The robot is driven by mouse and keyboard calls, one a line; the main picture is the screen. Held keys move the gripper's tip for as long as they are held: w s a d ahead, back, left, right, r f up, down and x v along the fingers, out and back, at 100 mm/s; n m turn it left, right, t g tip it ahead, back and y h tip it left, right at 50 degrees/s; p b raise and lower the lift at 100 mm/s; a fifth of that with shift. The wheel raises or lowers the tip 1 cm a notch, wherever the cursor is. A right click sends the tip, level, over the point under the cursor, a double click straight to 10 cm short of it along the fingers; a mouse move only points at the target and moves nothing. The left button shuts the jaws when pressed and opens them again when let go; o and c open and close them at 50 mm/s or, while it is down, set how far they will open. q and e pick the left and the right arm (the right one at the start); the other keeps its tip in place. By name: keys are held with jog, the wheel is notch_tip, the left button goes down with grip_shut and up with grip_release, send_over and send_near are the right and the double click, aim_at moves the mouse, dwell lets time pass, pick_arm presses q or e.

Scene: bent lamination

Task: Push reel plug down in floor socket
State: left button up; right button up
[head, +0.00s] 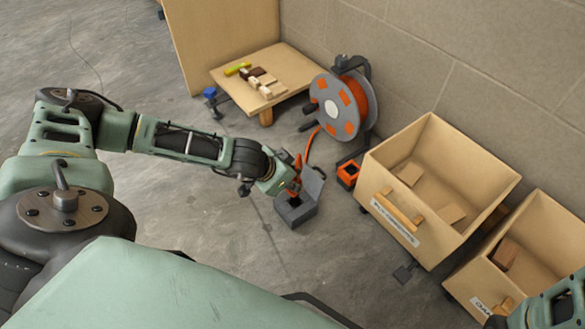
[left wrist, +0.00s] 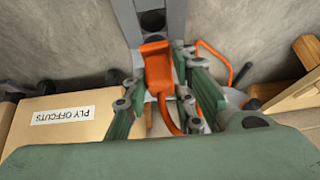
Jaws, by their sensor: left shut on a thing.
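The orange reel plug (left wrist: 157,68) is held between the fingers of my left gripper (left wrist: 160,80), and its orange cable bends down between them. In the head view my left gripper (head: 290,187) is low, right over the grey floor socket (head: 296,212), whose flap lid (head: 314,184) stands open. The socket also shows beyond the plug in the left wrist view (left wrist: 126,20), with a dark round opening. The plug's front end is at that opening; I cannot tell how deep it sits. My right gripper is out of frame.
The cable reel (head: 345,105) stands by the wall, with an orange-and-black box (head: 348,174) near it. Two wooden bins (head: 440,190) (head: 535,240) stand at right. A low wooden platform (head: 235,78) holds several blocks. Concrete floor left of the socket is clear.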

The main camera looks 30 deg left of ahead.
aim_at(289, 193)
pick_arm(q)
jog(key=shift+f, duration=0.15)
jog(key=shift+f+b, duration=1.1)
jog(key=shift+f, duration=0.1)
jog(key=shift+f, duration=0.1)
jog(key=shift+f+b, duration=0.5)
jog(key=shift+f, duration=0.15)
jog(key=shift+f+b, duration=0.7)
jog(key=shift+f, duration=0.3)
jog(key=o, duration=1.1)
jog(key=shift+r, duration=0.15)
